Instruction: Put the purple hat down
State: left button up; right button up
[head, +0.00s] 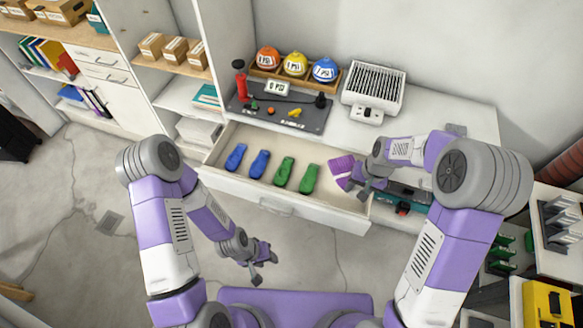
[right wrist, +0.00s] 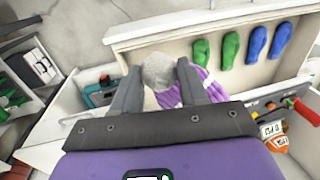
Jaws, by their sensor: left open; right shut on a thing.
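The purple hat (head: 340,172) is purple with pale stripes, at the right end of the open drawer (head: 265,199). In the right wrist view the hat (right wrist: 206,86) shows with a grey pompom between the fingers. My right gripper (head: 362,183) is shut on the hat; in the right wrist view its fingers (right wrist: 160,82) press on either side of the pompom. I cannot tell whether the hat touches the drawer floor. My left gripper (head: 262,264) is open and empty, low in front of the drawer.
A blue pair (head: 247,160) and a green pair (head: 297,176) of slippers lie in the drawer, left of the hat. On the counter above are a dark pump board (head: 282,112), colored balls (head: 295,64) and a white grilled heater (head: 374,90). Open floor lies left.

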jog(key=w+f+m+b, duration=0.2)
jog(key=w+f+b, duration=0.1)
jog(key=f, duration=0.5)
jog(key=w+a+f+m+t+b, duration=0.1)
jog(key=w+f+m+b, duration=0.1)
jog(key=f+b, duration=0.4)
jog(key=w+f+m+b, duration=0.2)
jog(key=w+f+b, duration=0.2)
jog(key=f, duration=0.8)
jog(key=shift+w+a+f+m+b, duration=0.1)
jog(key=shift+w+a+m+b, duration=0.25)
jog(key=shift+b, duration=0.25)
jog(key=shift+f, duration=0.15)
jog(key=o, duration=1.2)
jog(key=shift+c, duration=0.2)
jog(key=p+v, duration=0.3)
jog(key=v, duration=0.9)
jog(key=shift+s, duration=0.15)
